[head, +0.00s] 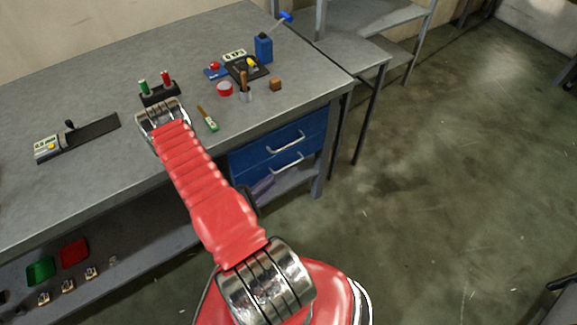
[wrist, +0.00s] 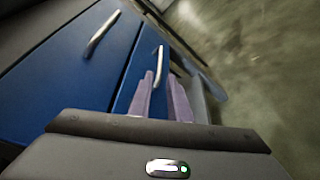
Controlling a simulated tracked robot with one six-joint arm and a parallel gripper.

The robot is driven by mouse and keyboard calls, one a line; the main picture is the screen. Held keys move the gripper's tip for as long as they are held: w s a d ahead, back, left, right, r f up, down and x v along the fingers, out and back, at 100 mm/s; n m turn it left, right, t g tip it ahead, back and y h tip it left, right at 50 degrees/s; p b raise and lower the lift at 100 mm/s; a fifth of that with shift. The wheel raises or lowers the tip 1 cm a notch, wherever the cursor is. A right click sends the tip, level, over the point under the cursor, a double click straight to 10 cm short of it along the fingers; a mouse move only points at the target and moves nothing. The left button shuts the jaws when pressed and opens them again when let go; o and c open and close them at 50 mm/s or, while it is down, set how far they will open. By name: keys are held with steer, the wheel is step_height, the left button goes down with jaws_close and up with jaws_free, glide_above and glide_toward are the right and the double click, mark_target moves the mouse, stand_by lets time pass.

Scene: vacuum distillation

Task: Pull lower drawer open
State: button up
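The blue drawer unit hangs under the workbench, with two drawers, each with a silver handle. The lower drawer (head: 258,175) looks shut; its front also shows in the wrist view (wrist: 131,75). Its handle (head: 286,163) is ahead of my gripper in the wrist view (wrist: 160,54). The upper drawer's handle (head: 286,141) lies further left in the wrist view (wrist: 103,33). My gripper (wrist: 160,75) has its two purple fingers apart and empty, with the tips close to the near end of the lower handle. Contact cannot be told. In the head view my gripper (head: 262,187) is partly hidden behind my arm.
The workbench top (head: 80,100) holds a blue bottle (head: 264,48), a red tape roll (head: 225,89), screwdrivers and a scale-like device (head: 48,147). A bench leg (head: 321,165) stands right of the drawers. A lower shelf holds green and red bins (head: 74,252). Open floor (head: 430,190) lies to the right.

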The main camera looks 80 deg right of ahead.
mark_target(286, 168)
steer(key=x, duration=1.2)
steer(key=shift+s+d+f, duration=0.1)
steer(key=shift+s+d, duration=0.05)
steer(key=shift+d, duration=0.15)
steer(key=shift+c, duration=0.5)
jaws_close()
